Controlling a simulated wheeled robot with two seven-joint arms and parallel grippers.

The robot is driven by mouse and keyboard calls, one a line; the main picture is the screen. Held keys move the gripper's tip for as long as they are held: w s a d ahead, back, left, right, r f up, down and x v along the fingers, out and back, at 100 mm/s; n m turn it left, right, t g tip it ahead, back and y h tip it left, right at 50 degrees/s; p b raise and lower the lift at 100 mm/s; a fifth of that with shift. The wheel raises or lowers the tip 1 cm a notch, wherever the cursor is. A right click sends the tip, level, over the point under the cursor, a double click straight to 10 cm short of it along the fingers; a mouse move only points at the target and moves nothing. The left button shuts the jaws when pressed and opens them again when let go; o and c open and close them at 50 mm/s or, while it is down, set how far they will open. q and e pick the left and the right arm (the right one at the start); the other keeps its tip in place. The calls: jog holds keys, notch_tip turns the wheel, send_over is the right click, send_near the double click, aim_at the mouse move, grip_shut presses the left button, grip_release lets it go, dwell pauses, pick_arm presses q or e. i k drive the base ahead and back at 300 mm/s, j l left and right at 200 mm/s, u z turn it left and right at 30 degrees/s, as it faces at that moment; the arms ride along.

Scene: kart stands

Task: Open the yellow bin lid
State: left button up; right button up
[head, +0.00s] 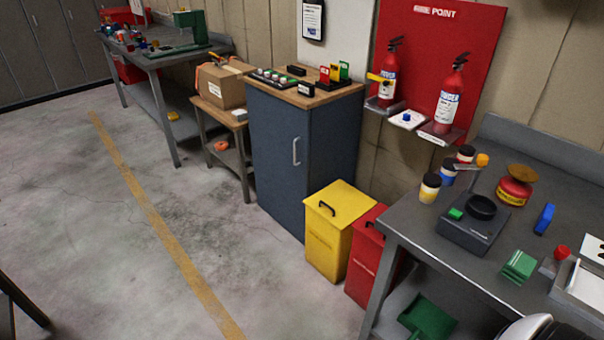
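The yellow bin (326,243) stands on the floor in the head view, between the blue cabinet and the red bin. Its yellow lid (345,201) lies flat and closed on top. A black handle (326,209) sits on the lid near its front left edge. Neither of my grippers can be made out. A white and dark rounded shape at the bottom right edge is cut off, and I cannot tell what part it is.
A red bin (364,262) stands right beside the yellow one, partly under the grey workbench (408,232). The blue cabinet (283,160) is behind left. Fire extinguishers (449,96) stand on wall shelves behind. Open concrete floor (220,230) lies left and in front of the bins.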

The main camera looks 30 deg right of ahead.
aim_at(340, 203)
jog(key=i+z, duration=0.15)
jog(key=i, duration=0.5)
jog(key=i+j+z, duration=0.15)
jog(key=i, duration=0.55)
